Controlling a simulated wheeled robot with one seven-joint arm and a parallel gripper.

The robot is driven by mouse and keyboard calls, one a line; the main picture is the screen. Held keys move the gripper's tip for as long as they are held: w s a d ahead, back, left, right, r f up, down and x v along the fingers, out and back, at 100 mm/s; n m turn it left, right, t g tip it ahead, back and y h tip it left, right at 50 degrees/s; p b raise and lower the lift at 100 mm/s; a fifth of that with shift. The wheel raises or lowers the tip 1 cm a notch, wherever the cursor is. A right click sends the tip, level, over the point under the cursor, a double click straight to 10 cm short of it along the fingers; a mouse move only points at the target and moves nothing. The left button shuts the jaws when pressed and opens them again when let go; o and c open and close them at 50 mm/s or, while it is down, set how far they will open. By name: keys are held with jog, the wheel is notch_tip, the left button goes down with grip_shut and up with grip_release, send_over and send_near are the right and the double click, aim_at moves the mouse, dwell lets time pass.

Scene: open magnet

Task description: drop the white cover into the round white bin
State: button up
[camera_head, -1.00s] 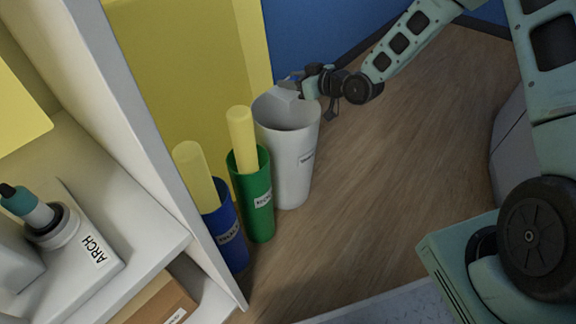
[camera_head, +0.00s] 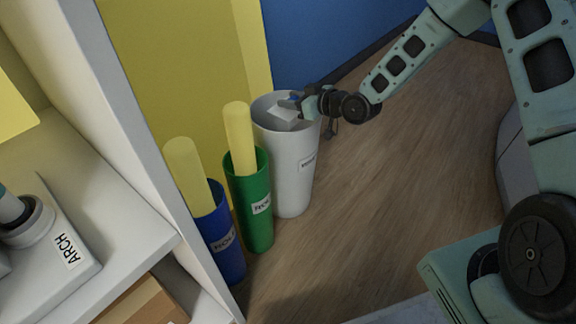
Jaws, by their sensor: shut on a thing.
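The round white bin (camera_head: 291,170) stands on the wooden floor against the yellow and blue walls, with a small label on its side. My gripper (camera_head: 292,103) is at the bin's top opening, reaching in from the right. It is shut on the white cover (camera_head: 283,114), a small pale piece that shows over the mouth of the bin. The fingertips are small and partly merge with the cover. I cannot tell how far the cover is below the rim.
A green bin (camera_head: 257,215) and a blue bin (camera_head: 220,243), each with a yellow roll standing in it, are left of the white bin. A white shelf unit (camera_head: 120,200) fills the left side. The wooden floor (camera_head: 400,190) right of the bins is clear.

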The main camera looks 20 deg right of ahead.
jog(key=o, duration=1)
jog(key=shift+o, duration=0.2)
jog(key=p+v, duration=0.6)
jog(key=v, duration=1.1)
jog(key=shift+s+r, duration=0.1)
jog(key=shift+s, duration=0.05)
